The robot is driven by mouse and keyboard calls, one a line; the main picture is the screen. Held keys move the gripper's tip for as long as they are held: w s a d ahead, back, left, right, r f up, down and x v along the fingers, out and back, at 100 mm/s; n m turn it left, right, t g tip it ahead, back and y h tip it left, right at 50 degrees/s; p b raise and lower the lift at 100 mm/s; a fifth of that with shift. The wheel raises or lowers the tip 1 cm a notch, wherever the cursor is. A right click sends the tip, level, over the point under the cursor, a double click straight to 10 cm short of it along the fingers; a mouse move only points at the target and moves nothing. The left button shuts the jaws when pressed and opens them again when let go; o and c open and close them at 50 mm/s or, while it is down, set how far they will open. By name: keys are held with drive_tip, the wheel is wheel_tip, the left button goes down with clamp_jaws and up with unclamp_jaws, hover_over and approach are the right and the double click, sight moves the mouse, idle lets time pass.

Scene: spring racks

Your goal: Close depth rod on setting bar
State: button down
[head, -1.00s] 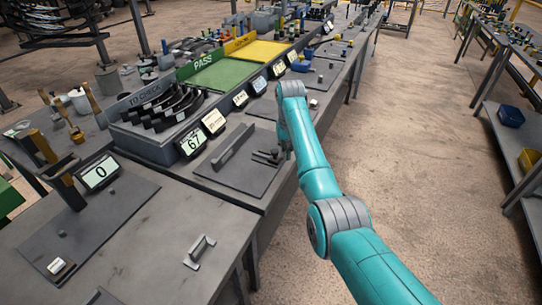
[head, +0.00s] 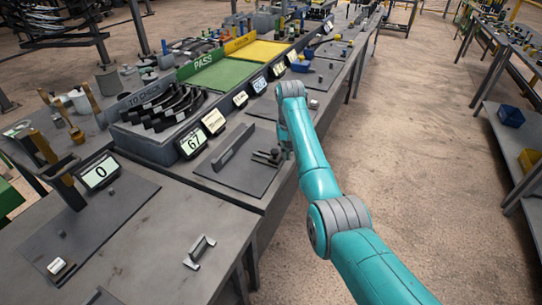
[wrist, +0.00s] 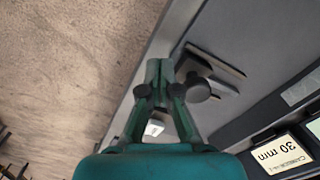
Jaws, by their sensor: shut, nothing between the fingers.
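A dark plate (head: 223,176) lies on the bench, with a long raised grey bar (head: 232,146) on it. A small dark fixture (head: 268,157) sits at the plate's right end, beside my gripper. In the wrist view the fixture shows as flat dark pieces (wrist: 222,66) with a round knob (wrist: 197,89). I cannot tell for sure which part is the depth rod and which the setting bar. My gripper (wrist: 158,64) is shut and empty, its tips just left of the fixture; I cannot tell whether they touch. In the head view my arm mostly hides it.
A display (head: 193,142) reading 67 stands behind the plate, beside a "30 mm" card (wrist: 278,155). A rack of dark curved parts (head: 165,104) is behind. Another plate (head: 85,225) with a display reading 0 (head: 99,173) is at left. Open floor (head: 400,170) lies right of the bench.

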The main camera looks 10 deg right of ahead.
drive_tip(key=shift+s+d, duration=0.1)
drive_tip(key=shift+d, duration=0.05)
idle(0.5)
wheel_tip(320, 180, up, 7)
idle(1.3)
idle(0.4)
